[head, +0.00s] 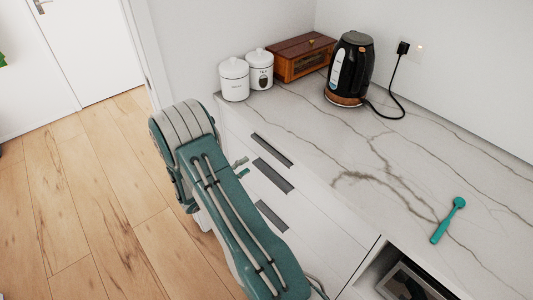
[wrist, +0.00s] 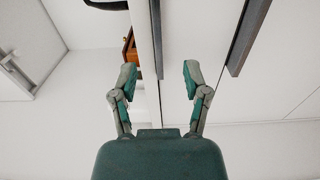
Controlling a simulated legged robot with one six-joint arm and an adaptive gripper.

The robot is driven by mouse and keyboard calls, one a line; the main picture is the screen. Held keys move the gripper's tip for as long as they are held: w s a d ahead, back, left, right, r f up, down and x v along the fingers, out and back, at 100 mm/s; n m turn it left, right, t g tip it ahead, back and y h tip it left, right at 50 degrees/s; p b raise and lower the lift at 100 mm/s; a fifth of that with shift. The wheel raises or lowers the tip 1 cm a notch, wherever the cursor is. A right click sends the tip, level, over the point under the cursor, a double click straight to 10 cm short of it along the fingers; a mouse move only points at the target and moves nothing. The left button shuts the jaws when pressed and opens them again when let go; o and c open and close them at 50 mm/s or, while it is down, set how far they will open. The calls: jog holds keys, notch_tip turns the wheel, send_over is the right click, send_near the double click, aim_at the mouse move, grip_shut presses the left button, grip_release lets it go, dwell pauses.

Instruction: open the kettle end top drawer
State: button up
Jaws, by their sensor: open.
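The white drawer fronts below the counter carry dark bar handles. The top drawer's handle (head: 272,150) is nearest the counter edge, on the same side as the black kettle (head: 350,72). My gripper (head: 241,168) is mostly hidden behind my arm in the head view; its tips show beside the drawer fronts. In the wrist view my gripper (wrist: 159,78) is open and empty. The top handle (wrist: 157,40) runs between the two fingers there, closer to the left one; I cannot tell its depth from the tips. The drawer looks shut.
A second handle (wrist: 248,38) lies to the right in the wrist view. An open compartment (head: 378,268) is at lower right. Wooden floor (head: 90,200) is clear at left.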

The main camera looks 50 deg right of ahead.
jog(key=s+d, duration=0.1)
jog(key=d, duration=0.8)
jog(key=shift+d, duration=0.15)
grip_shut()
